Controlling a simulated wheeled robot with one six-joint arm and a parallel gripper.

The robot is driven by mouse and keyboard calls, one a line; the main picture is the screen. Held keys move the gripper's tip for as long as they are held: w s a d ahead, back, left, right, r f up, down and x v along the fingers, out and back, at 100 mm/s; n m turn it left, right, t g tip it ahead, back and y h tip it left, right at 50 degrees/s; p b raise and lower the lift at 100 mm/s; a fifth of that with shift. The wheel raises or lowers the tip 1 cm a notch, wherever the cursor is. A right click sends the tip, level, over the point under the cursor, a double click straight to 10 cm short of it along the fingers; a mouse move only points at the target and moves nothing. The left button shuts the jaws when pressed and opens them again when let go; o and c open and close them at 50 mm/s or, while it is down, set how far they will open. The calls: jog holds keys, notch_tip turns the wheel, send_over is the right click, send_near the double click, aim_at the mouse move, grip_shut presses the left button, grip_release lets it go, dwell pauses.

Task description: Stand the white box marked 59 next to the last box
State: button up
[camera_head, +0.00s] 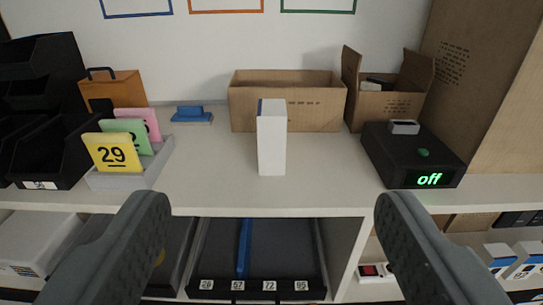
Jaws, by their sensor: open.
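A plain white box (272,142) stands upright on the shelf top, in the middle of the view, with a narrow blue strip at its upper left edge. No number can be read on it, so I cannot tell whether it is the one marked 59. My gripper (272,208) is open and empty, its two dark fingers wide apart on either side. The white box stands farther off, between and beyond the fingertips. Other white boxes with blue parts (499,258) sit on the lower shelf at the right, partly cut off; their marks are too small to read.
A long open carton (245,105) stands right behind the white box. At right are a black device (385,165) reading "off" and a smaller open carton (410,108). At left, a grey holder (160,160) carries coloured cards, one marked 29. Below is a dark divided tray (268,262) with numbered labels.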

jog(key=w+f+g, duration=0.2)
jog(key=w, duration=0.9)
jog(key=g, duration=0.1)
send_near(274, 112)
jog(key=x, duration=0.8)
jog(key=shift+w, duration=0.25)
jog(key=shift+f+x, duration=0.15)
jog(key=shift+x, duration=1.15)
jog(key=shift+f+x, duration=0.2)
jog(key=shift+x, duration=1.1)
jog(key=shift+s+a, duration=0.1)
jog(key=shift+a, duration=0.05)
jog(key=shift+c, duration=0.2)
